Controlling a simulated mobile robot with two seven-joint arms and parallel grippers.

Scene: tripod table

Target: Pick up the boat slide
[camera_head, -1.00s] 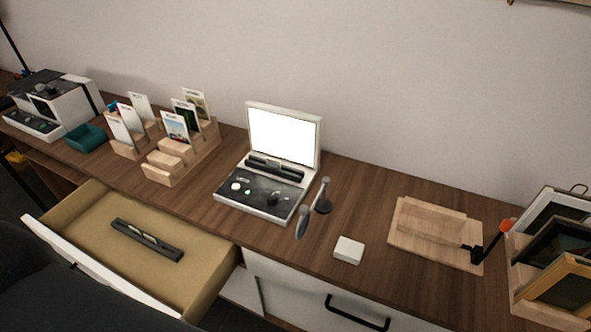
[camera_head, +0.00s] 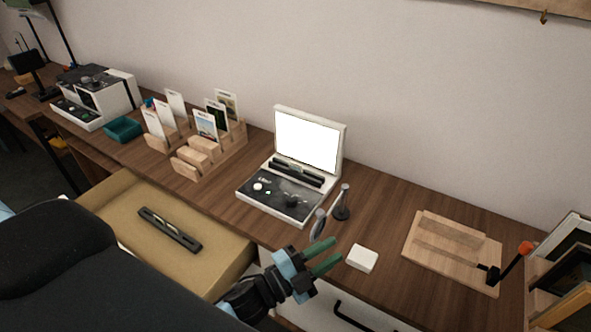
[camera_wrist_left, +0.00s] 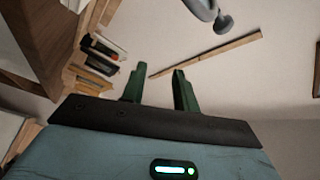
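Several picture cards stand in stepped wooden holders (camera_head: 197,160) at the left back of the desk. The front card (camera_head: 205,124) has a blue and reddish picture; it is too small to tell whether it shows a boat. Other cards are a dark green one (camera_head: 216,114) and whitish ones (camera_head: 176,106). My left gripper (camera_head: 326,256) is open and empty at the desk's front edge, right of the holders and well apart from them. Its two green fingers stand apart in the left wrist view (camera_wrist_left: 159,88). My right gripper is not in view.
A white light box (camera_head: 280,197) with a lit screen stands mid-desk. A small stand (camera_head: 342,204) and a white block (camera_head: 362,258) are near my left gripper. An open drawer (camera_head: 122,207) holds a black strip (camera_head: 169,230). A wooden board (camera_head: 451,252) lies at right.

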